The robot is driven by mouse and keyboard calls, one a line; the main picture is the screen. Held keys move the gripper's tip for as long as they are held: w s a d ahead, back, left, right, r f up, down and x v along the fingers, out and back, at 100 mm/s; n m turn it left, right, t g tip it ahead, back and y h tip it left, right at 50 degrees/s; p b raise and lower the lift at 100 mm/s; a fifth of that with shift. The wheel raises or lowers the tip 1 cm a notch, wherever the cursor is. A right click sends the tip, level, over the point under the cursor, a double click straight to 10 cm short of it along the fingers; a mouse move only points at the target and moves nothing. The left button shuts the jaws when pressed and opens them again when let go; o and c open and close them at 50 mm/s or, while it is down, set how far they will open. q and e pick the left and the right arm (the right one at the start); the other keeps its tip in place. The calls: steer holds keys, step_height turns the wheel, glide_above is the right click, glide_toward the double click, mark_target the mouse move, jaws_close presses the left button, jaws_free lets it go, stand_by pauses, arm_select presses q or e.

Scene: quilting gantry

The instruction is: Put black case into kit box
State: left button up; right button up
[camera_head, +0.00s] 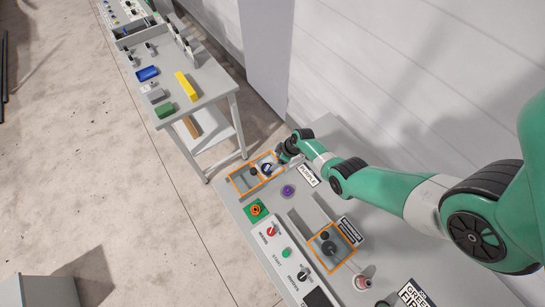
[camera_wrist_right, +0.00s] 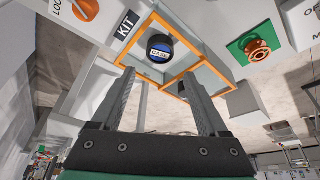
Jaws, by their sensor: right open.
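The kit box (camera_wrist_right: 215,62) is an orange-rimmed tray beside a KIT label in the right wrist view. A round black case (camera_wrist_right: 160,47) with a blue edge and a white CASE label shows inside the rim, close to the KIT label. In the head view the orange-rimmed box (camera_head: 239,187) lies at the far end of the grey bench. My right gripper (camera_head: 280,157) is at its right end. In the wrist view the right gripper (camera_wrist_right: 158,84) is open, with nothing between its fingers; the case is beyond the tips. My left gripper is not in view.
A second orange-rimmed tray (camera_head: 313,242) with dark round parts is nearer on the bench. A purple ring (camera_head: 288,191), a green-based orange knob (camera_head: 256,208) and a control panel (camera_head: 287,255) are nearby. A separate table (camera_head: 205,85) holds coloured blocks.

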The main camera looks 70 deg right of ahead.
arm_select(q)
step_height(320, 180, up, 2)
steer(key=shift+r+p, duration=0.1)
steer(key=shift+p, duration=0.4)
arm_select(e)
steer(key=shift+v, duration=0.95)
